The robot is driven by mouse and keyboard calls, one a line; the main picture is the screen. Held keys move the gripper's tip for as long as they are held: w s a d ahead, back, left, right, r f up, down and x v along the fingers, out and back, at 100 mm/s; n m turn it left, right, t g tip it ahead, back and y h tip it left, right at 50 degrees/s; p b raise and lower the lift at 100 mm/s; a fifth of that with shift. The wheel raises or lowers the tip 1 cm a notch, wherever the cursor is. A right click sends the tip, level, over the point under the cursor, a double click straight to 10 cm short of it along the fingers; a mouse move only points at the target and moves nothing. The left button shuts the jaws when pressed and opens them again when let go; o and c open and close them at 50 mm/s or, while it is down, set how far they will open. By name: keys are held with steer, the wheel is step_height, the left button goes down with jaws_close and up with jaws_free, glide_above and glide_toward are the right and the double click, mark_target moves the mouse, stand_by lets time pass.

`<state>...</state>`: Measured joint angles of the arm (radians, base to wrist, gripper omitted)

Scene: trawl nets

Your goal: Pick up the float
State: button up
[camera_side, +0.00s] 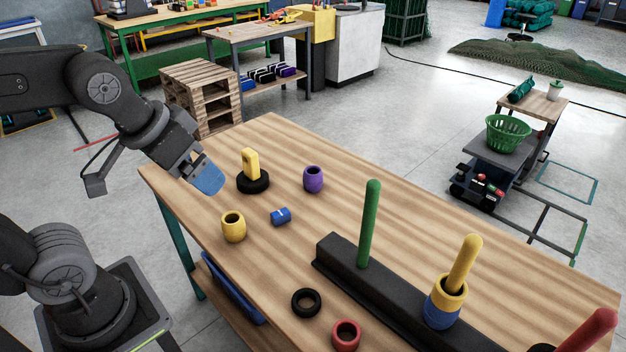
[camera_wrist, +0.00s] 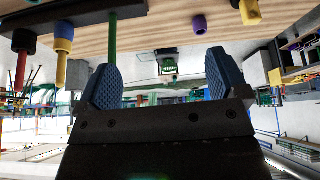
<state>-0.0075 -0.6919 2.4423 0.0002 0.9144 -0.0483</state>
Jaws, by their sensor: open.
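Several barrel-shaped, hollow pieces that look like floats are in the side view. A yellow one (camera_side: 233,228) stands at the table's left front, and a purple one (camera_side: 313,180) stands further back. A blue one and a yellow one (camera_side: 442,309) are stacked around the yellow peg (camera_side: 465,262). The purple float (camera_wrist: 200,24) also shows in the wrist view, which appears upside down. My gripper (camera_side: 207,176) is open and empty above the table's left end, apart from every float. Its two blue pads show spread in the wrist view (camera_wrist: 163,80). Which float is meant cannot be told.
A dark base (camera_side: 385,300) carries upright green (camera_side: 369,225), yellow and red (camera_side: 590,330) pegs. A yellow link stands at a black ring (camera_side: 253,184). A small blue cylinder (camera_side: 281,216), black ring (camera_side: 293,304) and red ring (camera_side: 346,342) lie on the table. The table's back is clear.

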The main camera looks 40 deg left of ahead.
steer(key=w+a+r+n+g, duration=0.15)
steer(key=w+r+n, duration=0.25)
steer(key=w, duration=0.5)
steer(key=n+g, duration=0.4)
steer(key=n, duration=1.2)
glide_above(313, 179)
steer(key=w+a, duration=0.2)
step_height(313, 179, down, 22)
step_height(313, 179, down, 8)
steer(key=shift+w, duration=0.1)
steer(key=shift+s+f, duration=0.2)
steer(key=shift+f, duration=2.85)
steer(key=c, duration=1)
